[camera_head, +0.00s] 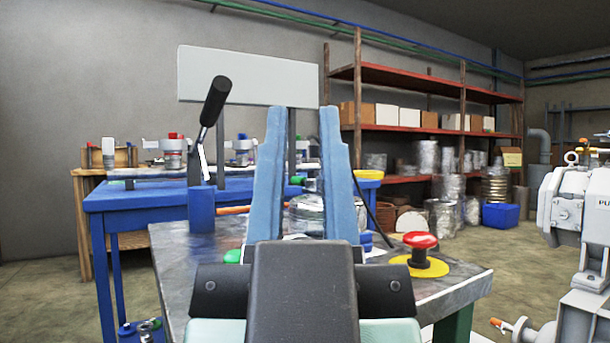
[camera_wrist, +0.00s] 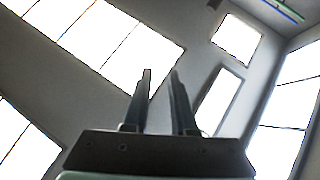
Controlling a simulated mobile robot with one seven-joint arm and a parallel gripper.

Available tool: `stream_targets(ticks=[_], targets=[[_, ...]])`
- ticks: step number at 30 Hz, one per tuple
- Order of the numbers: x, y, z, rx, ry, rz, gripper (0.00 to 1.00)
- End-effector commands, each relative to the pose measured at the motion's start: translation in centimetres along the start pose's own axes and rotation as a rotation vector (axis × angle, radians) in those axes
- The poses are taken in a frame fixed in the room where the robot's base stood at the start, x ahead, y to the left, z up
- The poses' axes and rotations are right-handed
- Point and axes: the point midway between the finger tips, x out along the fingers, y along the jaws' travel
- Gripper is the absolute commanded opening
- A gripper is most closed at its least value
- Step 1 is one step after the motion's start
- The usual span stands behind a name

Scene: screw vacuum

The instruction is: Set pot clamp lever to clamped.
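The lever (camera_head: 211,115) with a black handle grip stands up from a blue block at the left of the grey workbench in the head view. It leans slightly to the right at its top. I take it to be the pot clamp lever; its clamp state cannot be told. My gripper (camera_head: 302,115) is raised in front of the camera, its two blue fingers apart with nothing between them. It is to the right of the lever and apart from it. In the wrist view my gripper (camera_wrist: 161,75) points at the ceiling and windows. A glass pot (camera_head: 308,212) is partly hidden behind the fingers.
A red mushroom button (camera_head: 420,241) on a yellow disc sits at the right of the workbench (camera_head: 180,258). A blue table (camera_head: 140,195) stands behind at the left. A white panel (camera_head: 240,76) rises behind the lever. A grey machine (camera_head: 580,220) stands at the far right.

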Motion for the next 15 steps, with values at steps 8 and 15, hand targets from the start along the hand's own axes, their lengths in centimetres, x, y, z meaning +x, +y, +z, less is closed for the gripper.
stream_targets(ticks=[8, 15], targets=[[4.0, 0.0, -3.8, 0.0, 0.0, 0.0, 0.0], [9.9, 0.0, -9.4, 0.0, 0.0, 0.0, 0.0]])
